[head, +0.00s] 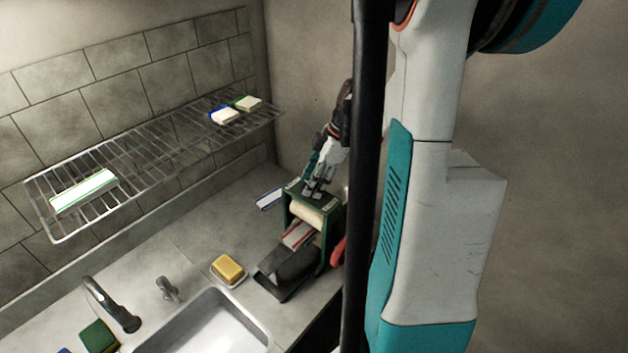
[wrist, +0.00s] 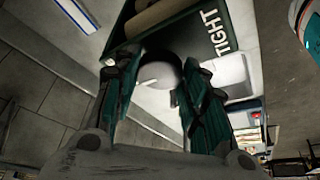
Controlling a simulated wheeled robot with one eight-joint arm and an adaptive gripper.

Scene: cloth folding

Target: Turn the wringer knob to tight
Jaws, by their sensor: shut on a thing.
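The wringer (head: 290,208) is a green frame with a pale roller, standing on the counter at the right, right of the sink. Its top plate carries the word TIGHT (wrist: 205,32) in white in the wrist view. My gripper (head: 315,188) reaches down onto the wringer's top in the head view. In the wrist view my gripper (wrist: 160,88) has its two teal fingers on either side of the round grey knob (wrist: 162,70), shut on it. A pale mark shows on the knob. In the head view the gripper hides the knob.
A red-striped white cloth (head: 298,235) lies at the wringer's dark tray (head: 270,268). A red handle (head: 338,252) sticks out at its right. A blue-striped cloth (head: 268,199), yellow soap (head: 228,267), sink (head: 160,345) and faucet (head: 112,303) are nearby. A wire rack (head: 140,160) holds several cloths.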

